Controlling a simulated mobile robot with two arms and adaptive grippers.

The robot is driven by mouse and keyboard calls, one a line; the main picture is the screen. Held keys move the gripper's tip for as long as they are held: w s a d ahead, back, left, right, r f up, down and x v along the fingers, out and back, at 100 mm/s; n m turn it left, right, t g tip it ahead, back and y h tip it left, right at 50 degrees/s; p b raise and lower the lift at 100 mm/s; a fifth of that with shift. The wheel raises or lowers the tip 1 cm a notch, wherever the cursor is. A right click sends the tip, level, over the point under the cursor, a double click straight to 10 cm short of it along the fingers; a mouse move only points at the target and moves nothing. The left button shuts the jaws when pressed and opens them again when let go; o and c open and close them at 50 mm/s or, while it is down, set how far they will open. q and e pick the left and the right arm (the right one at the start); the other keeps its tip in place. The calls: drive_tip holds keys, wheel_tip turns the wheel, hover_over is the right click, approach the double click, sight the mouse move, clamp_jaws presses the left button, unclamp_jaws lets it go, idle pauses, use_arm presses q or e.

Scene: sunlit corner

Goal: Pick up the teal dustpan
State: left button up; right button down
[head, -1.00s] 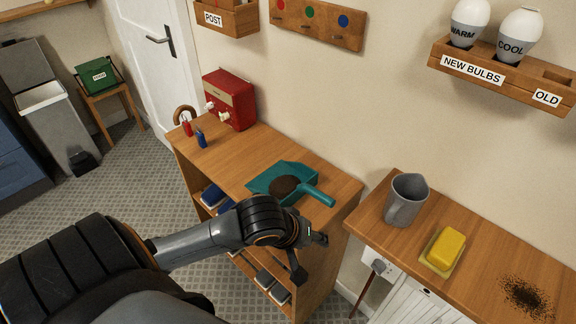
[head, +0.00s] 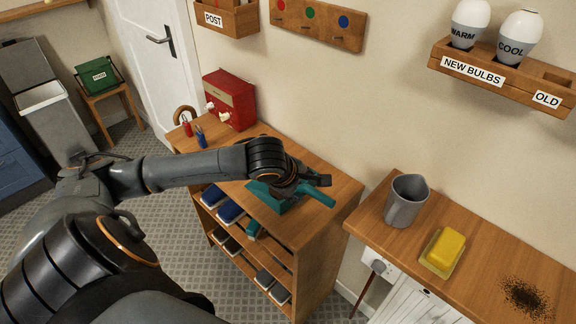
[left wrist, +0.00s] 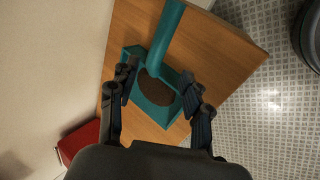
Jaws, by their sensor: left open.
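The teal dustpan (head: 318,198) lies on top of the wooden shelf unit, its handle pointing right in the head view. My left gripper (head: 306,188) is over it and hides most of its pan there. In the left wrist view the dustpan (left wrist: 166,36) shows a dark brown heap in its pan, with the handle running up the picture. The open fingers of my left gripper (left wrist: 159,76) stand on either side of the dustpan, around where handle and pan meet. I cannot tell whether they touch it. My right gripper is not in view.
A red box (head: 230,98) stands at the unit's far end, by a blue-handled tool (head: 201,137). A wall rack (head: 500,79) hangs above.

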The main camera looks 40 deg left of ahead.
sight(308, 190)
use_arm(q)
drive_tip(key=x, duration=0.3)
drive_tip(key=p+x, duration=0.1)
drive_tip(key=x, duration=0.3)
drive_tip(key=shift+w+a+f, duration=0.1)
drive_tip(key=shift+w+a, duration=0.15)
drive_tip(key=shift+w, duration=0.05)
clamp_jaws()
